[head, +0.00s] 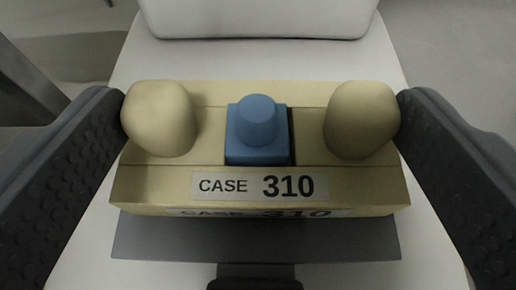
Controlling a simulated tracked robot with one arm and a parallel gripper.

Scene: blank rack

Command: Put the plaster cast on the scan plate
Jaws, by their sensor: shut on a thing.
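The plaster cast (155,185) is a cream block in the middle of the head view. It bears two rounded cream tooth-like stubs and a blue block with a round knob between them. A label on it reads CASE 310, and a second, cut-off label shows just below. My gripper (260,105) is shut on the cast, with one dark, studded finger against the outer side of each stub. A dark grey flat plate (150,240), perhaps the scan plate, shows below the cast's near edge. The cast hides its far part, and I cannot tell whether they touch.
A pale surface (90,265) lies around and under the dark plate. A pale raised part (255,20) with a rounded edge stands behind the cast. Grey floor (450,50) shows at the upper right, and a dark shape (25,85) at the left.

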